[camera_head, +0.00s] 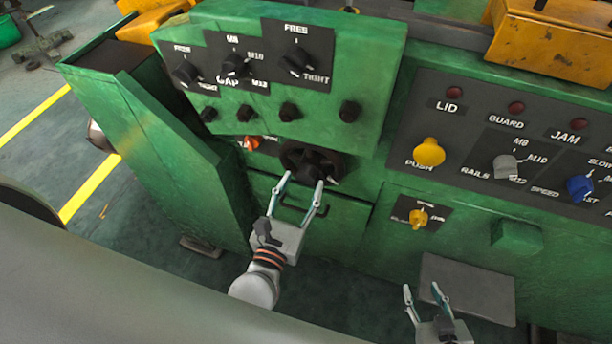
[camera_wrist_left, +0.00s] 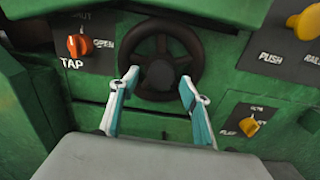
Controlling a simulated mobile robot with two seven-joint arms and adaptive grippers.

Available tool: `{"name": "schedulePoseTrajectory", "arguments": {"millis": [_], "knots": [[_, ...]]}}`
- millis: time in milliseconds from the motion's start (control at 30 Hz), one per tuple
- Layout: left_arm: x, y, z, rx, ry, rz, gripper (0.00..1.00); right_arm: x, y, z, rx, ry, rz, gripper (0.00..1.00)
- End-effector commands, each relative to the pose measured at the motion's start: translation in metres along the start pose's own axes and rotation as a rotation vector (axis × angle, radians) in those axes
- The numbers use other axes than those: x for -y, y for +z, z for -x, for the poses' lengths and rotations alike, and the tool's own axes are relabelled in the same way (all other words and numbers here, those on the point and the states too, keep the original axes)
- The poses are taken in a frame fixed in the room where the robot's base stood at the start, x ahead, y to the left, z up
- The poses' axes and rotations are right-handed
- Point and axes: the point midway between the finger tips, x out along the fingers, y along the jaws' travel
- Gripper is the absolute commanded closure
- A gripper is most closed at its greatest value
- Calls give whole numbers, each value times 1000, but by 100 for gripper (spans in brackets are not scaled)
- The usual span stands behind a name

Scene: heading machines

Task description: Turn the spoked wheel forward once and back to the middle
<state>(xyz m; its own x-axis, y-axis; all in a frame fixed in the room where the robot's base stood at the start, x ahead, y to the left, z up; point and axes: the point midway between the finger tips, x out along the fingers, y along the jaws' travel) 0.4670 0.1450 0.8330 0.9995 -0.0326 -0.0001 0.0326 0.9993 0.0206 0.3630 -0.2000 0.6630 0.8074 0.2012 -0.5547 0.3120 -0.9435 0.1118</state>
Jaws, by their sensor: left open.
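The spoked wheel (camera_head: 325,158) is a small black handwheel on the front of the green machine, below the panel of black knobs. In the left wrist view the wheel (camera_wrist_left: 157,47) shows its rim, spokes and hub straight ahead. My left gripper (camera_head: 304,184) is open in front of the wheel's lower part, its two fingers spread and pointing at it. In the left wrist view its fingertips lie on either side of the wheel's lower rim; I cannot tell whether they touch it. My right gripper (camera_head: 426,292) is open and empty at the bottom, away from the wheel.
An orange tap knob (camera_head: 252,143) sits just left of the wheel. A yellow push button (camera_head: 429,152) and a small yellow knob (camera_head: 419,218) are to the right. A green box-like housing (camera_head: 160,150) juts out at the left. A grey plate (camera_head: 467,287) lies behind my right gripper.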

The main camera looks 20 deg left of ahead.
Motion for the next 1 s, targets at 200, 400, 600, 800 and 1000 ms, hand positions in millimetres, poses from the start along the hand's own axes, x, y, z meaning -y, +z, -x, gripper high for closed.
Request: {"name": "schedulePoseTrajectory", "arguments": {"millis": [200, 400, 600, 800, 1000], "knots": [[0, 0, -25, 0, 0, -2, 53, -1, -1, 2, 4, 1, 1, 60], [0, 0, -30, 0, -1, -2, 53, -1, 1, 2, 10, 1, 1, 60], [0, 0, -30, -1, -1, -2, 64, -2, 2, 2, 10, 1, 1, 60], [0, 0, -29, -1, -1, -2, 100, -2, 1, 2, 8, 2, 1, 60], [0, 0, -32, 0, -1, 11, 100, -2, -2, 2, 3, 3, 1, 60]]}}
